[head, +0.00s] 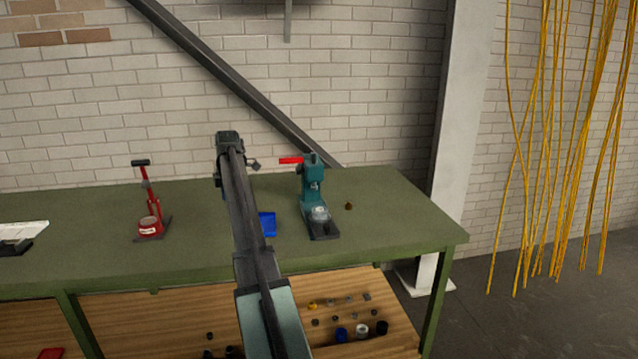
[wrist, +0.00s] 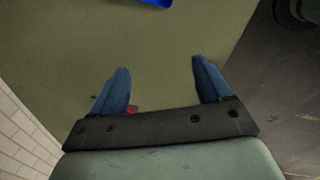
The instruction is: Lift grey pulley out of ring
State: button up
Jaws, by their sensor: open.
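I cannot clearly make out a grey pulley or a ring in either view. A small light-grey round piece (head: 320,213) sits on the dark base of a teal press (head: 313,184) with a red handle, right of my arm; I cannot tell if it is the pulley. My gripper (wrist: 160,66) shows in the wrist view with its two blue fingers wide apart and nothing between their tips. Below the fingers is bare green bench top. In the head view my arm reaches over the bench, and I cannot make out the fingers there.
A blue tray (head: 268,223) lies between my arm and the press; its edge shows in the wrist view (wrist: 154,2). A red press (head: 149,222) stands left on the green bench (head: 100,215). A small brown piece (head: 348,206) lies right. Several small parts lie on the wooden shelf below (head: 390,312).

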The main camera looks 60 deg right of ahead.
jog(key=s+d+r+m, duration=0.2)
jog(key=s+d, duration=0.8)
jog(key=d, duration=0.2)
jog(key=s+d+r+m, duration=0.2)
jog(key=s+d, duration=0.7)
jog(key=d, duration=0.3)
jog(key=g, duration=0.2)
send_near(320, 209)
jog(key=shift+d+f, duration=0.2)
jog(key=shift+f, duration=2.4)
jog(key=shift+f, duration=2.4)
jog(key=shift+r, duration=0.1)
jog(key=c, duration=0.7)
jog(key=shift+r, duration=3.5)
jog(key=shift+c, duration=0.2)
